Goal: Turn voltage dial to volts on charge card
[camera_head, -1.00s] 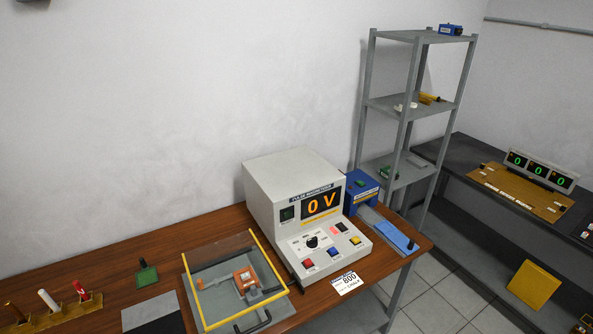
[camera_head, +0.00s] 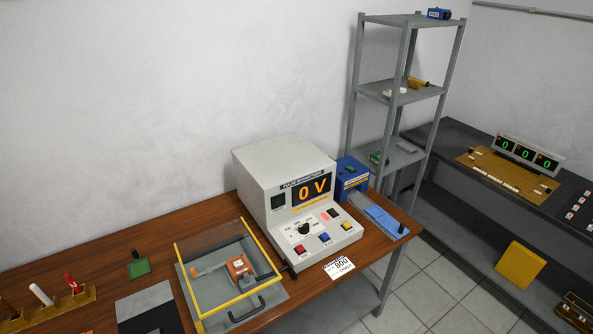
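The pulse magnetizer (camera_head: 283,187) is a pale box on the wooden table, with an orange display (camera_head: 312,188) that reads 0 V. Its black voltage dial (camera_head: 303,229) sits on the sloped front panel, among red, blue and yellow buttons. The white charge card (camera_head: 338,267) lies on the table in front of the magnetizer and reads 800. Neither of my grippers is in view.
A yellow-edged clear guard (camera_head: 215,307) stands over an orange fixture (camera_head: 238,267) left of the magnetizer. A blue box (camera_head: 351,178) is on its right. A grey shelf rack (camera_head: 402,95) stands behind. Bare wood (camera_head: 160,232) shows at the back left.

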